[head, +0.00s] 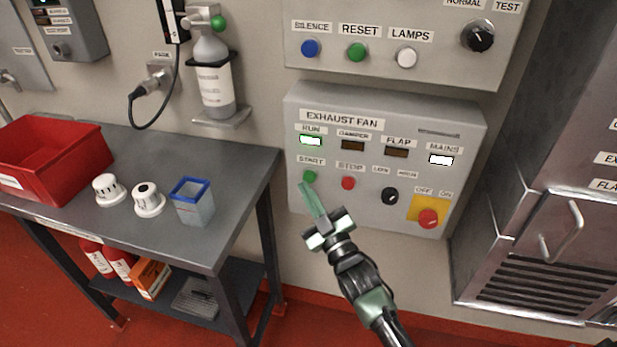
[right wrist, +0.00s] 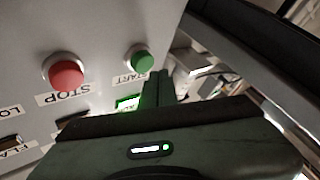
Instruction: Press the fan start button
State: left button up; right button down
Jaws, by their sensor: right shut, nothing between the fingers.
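The exhaust fan panel (head: 380,115) is a grey box on the wall. Its green start button (head: 309,177) sits at the lower left, under the RUN lamp (head: 311,141), which is lit. The red stop button (head: 348,183) is to its right. My right gripper (head: 303,186) is shut and empty, its fingertips just below the start button in the head view. In the right wrist view the green start button (right wrist: 140,60) shows just past the fingertips (right wrist: 157,75); whether they touch it I cannot tell. My left gripper is not in view.
A grey table (head: 240,165) on the left holds a red bin (head: 85,165), two white round parts and a blue-rimmed cup (head: 193,205). A yellow-backed red switch (head: 428,218) is at the panel's lower right. A metal cabinet (head: 560,200) stands at right.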

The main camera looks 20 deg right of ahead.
jog(key=shift+s+a+p, duration=0.5)
jog(key=shift+s+a, duration=0.25)
jog(key=shift+s, duration=0.3)
jog(key=shift+s+a+p, duration=0.45)
jog(key=shift+s+a, duration=0.25)
jog(key=shift+s, duration=0.35)
